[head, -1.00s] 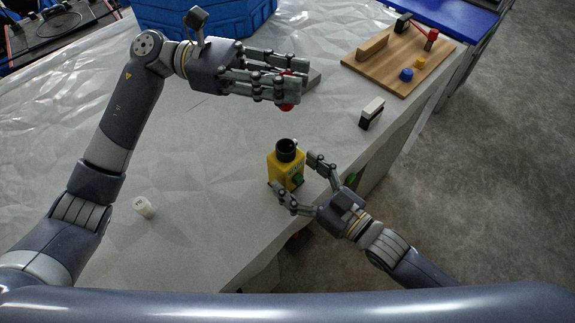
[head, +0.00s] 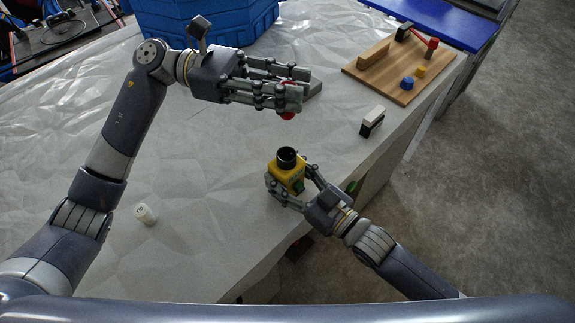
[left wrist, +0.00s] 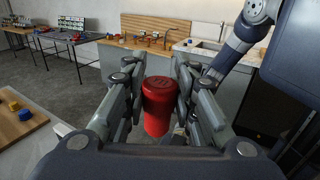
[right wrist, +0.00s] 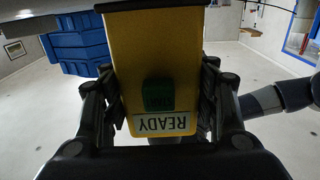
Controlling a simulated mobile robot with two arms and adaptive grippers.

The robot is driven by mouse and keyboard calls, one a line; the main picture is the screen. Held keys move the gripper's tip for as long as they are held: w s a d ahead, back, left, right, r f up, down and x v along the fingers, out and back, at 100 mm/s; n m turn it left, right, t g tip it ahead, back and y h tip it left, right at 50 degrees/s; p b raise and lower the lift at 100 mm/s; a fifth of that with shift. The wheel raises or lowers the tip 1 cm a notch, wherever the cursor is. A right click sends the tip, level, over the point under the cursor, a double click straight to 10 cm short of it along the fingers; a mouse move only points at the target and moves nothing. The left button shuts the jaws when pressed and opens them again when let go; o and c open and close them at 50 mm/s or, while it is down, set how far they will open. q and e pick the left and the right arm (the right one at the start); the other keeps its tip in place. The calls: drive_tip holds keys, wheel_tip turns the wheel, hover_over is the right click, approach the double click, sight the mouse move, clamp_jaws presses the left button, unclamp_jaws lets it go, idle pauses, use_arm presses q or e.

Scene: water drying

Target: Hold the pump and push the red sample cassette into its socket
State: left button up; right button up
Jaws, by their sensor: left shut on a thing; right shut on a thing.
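The pump is a yellow box with a black round socket on top (head: 288,167); it stands upright on the table near the edge. My right gripper (head: 291,188) is shut on the pump, one finger on each side. In the right wrist view the pump (right wrist: 150,60) shows a green button and an upside-down READY label. The red sample cassette (left wrist: 158,105) is between the fingers of my left gripper (left wrist: 160,85), which is shut on it. In the head view only small parts of the cassette (head: 287,116) show past the fingers. It is held above the table, beyond the pump.
A wooden board (head: 405,75) with a red lever and blue and yellow knobs lies at the back right. A black-and-white block (head: 372,121) stands near the right edge. A white cylinder (head: 146,215) stands at the left. A blue crate (head: 215,20) is at the back.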

use_arm(q)
drive_tip(key=shift+f, duration=0.1)
drive_tip(key=f+n+t, duration=0.2)
drive_tip(key=t, duration=0.1)
drive_tip(key=shift+w+d+f+n, duration=0.1)
drive_tip(key=shift+w+d+n, duration=0.1)
drive_tip(key=shift+n, duration=0.1)
drive_tip(key=shift+f+n+t+h, duration=0.35)
drive_tip(key=shift+n+t, duration=0.15)
drive_tip(key=shift+t, duration=0.5)
drive_tip(key=t, duration=0.1)
drive_tip(key=n+t, duration=0.1)
drive_tip(key=shift+s+a+f+n+t, duration=0.2)
drive_tip(key=shift+f+n+t, duration=0.1)
drive_tip(key=shift+t, duration=0.1)
drive_tip(key=shift+f, duration=0.15)
hover_over(288, 170)
drive_tip(key=w, duration=0.2)
wheel_tip(288, 170, down, 10)
drive_tip(key=shift+a+r, duration=0.1)
drive_tip(key=shift+r, duration=0.05)
drive_tip(key=o, duration=0.9)
